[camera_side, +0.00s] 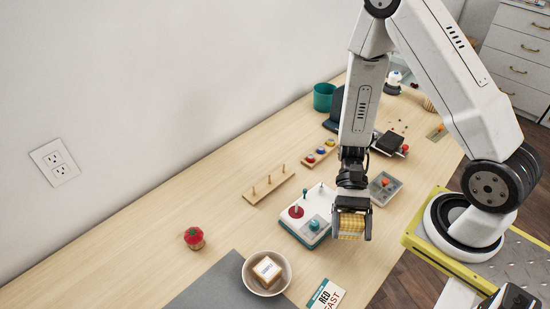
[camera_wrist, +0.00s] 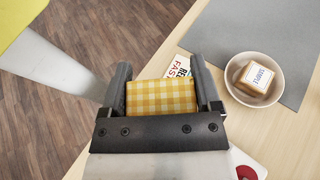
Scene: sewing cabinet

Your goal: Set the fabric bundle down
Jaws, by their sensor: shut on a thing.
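The fabric bundle (camera_side: 350,225) is a yellow and white checked block. My gripper (camera_side: 352,230) is shut on it, and it hangs above the table near the front edge, just right of a white box with a red spool and a teal knob. In the wrist view the bundle (camera_wrist: 161,97) sits between the two dark fingers of my gripper (camera_wrist: 165,92). The bundle's lower side and its height above the table are hard to tell.
A bowl (camera_side: 246,279) holding a labelled block (camera_side: 267,269) stands at the front. A grey mat (camera_side: 205,290), a printed card (camera_side: 326,296) and a red pincushion (camera_side: 194,238) are nearby. The white box (camera_side: 306,225) and a peg rack (camera_side: 268,188) lie left of my gripper. Wood between pincushion and box is clear.

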